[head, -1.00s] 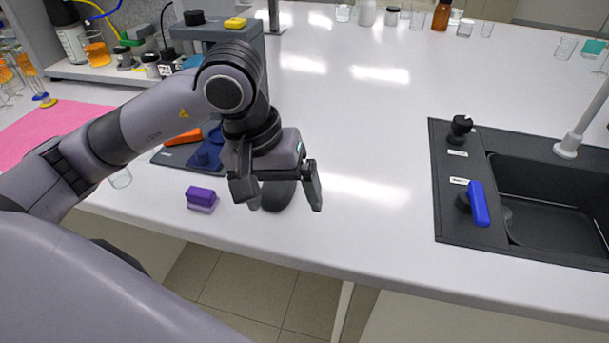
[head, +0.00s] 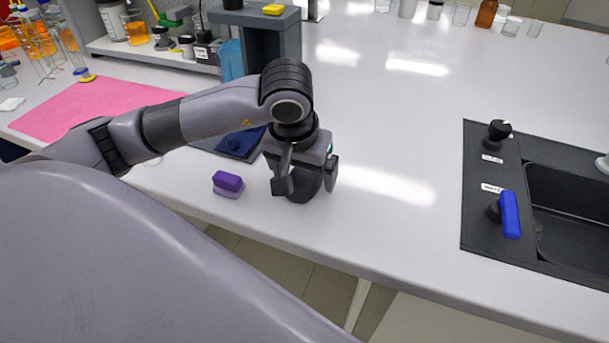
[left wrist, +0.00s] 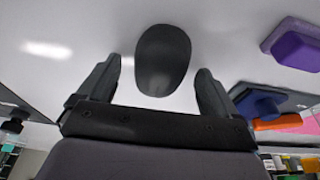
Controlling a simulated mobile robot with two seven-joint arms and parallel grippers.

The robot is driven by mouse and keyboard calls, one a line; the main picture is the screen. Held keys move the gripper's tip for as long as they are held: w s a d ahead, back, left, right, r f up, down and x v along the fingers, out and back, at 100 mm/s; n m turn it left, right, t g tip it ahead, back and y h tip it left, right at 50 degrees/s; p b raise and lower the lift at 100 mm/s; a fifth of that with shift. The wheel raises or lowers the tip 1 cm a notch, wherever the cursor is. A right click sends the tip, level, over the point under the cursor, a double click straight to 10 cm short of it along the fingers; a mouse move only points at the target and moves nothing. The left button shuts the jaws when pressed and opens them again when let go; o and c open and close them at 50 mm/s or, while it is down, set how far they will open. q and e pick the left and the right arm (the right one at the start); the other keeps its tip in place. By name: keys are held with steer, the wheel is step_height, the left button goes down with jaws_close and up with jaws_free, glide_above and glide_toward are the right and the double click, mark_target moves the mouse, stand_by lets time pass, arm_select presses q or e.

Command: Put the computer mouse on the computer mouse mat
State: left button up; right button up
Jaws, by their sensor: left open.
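The dark computer mouse (head: 302,190) lies on the white bench near its front edge. My left gripper (head: 307,180) is above it, open, and partly hides it in the head view. In the left wrist view the mouse (left wrist: 162,60) shows ahead of and between the two open fingers (left wrist: 160,88), with a gap on each side. A flat pink mat (head: 85,108), the only plain mat I see, lies on the bench at the left, partly behind my left arm. My right gripper is not in view.
A purple block (head: 228,183) lies just left of the mouse. A dark blue item (head: 240,142) and a grey stand (head: 262,45) are behind my arm. Glassware stands at the back left. A black sink (head: 490,240) is at the right; the bench between is clear.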

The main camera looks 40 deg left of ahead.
arm_select(q)
steer(key=c, duration=1.3)
steer(key=shift+o, duration=0.2)
steer(key=shift+r, duration=0.1)
